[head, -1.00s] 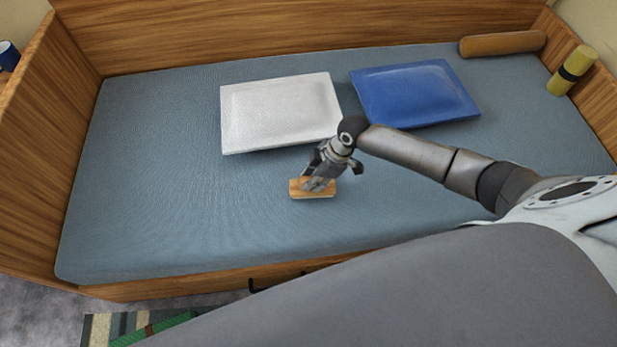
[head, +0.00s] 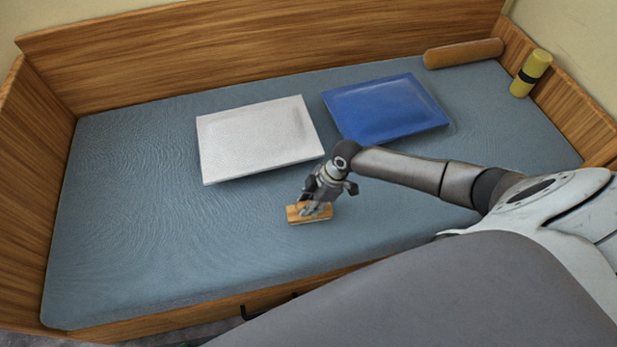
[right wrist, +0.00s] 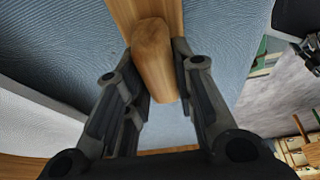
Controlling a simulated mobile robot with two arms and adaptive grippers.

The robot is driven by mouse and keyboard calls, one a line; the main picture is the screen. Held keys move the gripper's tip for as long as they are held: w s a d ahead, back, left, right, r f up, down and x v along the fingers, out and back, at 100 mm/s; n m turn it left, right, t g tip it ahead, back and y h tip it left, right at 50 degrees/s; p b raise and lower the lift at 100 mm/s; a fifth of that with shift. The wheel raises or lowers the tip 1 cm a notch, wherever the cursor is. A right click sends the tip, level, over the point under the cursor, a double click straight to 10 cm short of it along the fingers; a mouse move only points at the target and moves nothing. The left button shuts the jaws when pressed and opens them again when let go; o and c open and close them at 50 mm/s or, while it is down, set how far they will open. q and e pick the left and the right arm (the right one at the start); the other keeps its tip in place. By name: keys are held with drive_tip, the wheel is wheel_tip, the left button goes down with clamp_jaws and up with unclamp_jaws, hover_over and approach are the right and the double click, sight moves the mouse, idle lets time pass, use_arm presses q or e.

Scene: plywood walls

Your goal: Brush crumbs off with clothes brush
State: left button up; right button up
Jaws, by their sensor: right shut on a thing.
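The clothes brush (head: 296,215) is a wooden block. My right gripper (head: 315,207) is shut on it over the front middle of the blue-grey mattress (head: 130,220). In the right wrist view the brush's rounded wooden handle (right wrist: 152,58) sits between the fingers of my right gripper (right wrist: 160,85), with the mattress beyond. I cannot tell whether the brush touches the mattress. No crumbs can be made out. My left gripper is not in view.
A white pillow (head: 255,140) and a blue pillow (head: 385,107) lie behind the brush. A brown bolster (head: 463,53) and a yellow cylinder with a dark band (head: 525,80) are at the back right. Wooden panels (head: 250,45) bound the bed. The mattress's left part is clear.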

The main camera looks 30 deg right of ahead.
sight(298, 206)
drive_tip(key=shift+w+a+f, duration=0.1)
drive_tip(key=shift+w+a, duration=0.15)
drive_tip(key=shift+a, duration=0.65)
drive_tip(key=shift+w+a, duration=0.2)
drive_tip(key=shift+a, duration=0.7)
drive_tip(key=shift+w+a+p, duration=0.25)
drive_tip(key=shift+a, duration=0.6)
drive_tip(key=shift+w+a+p, duration=0.2)
drive_tip(key=shift+a+p, duration=0.05)
drive_tip(key=shift+a, duration=0.6)
drive_tip(key=shift+w+a, duration=0.3)
drive_tip(key=shift+a, duration=0.9)
drive_tip(key=shift+w+a, duration=0.35)
drive_tip(key=shift+a, duration=0.85)
drive_tip(key=shift+w+a, duration=0.3)
drive_tip(key=shift+a, duration=0.9)
wheel_tip(298, 206, up, 6)
drive_tip(key=p, duration=0.5)
drive_tip(key=shift+p, duration=0.4)
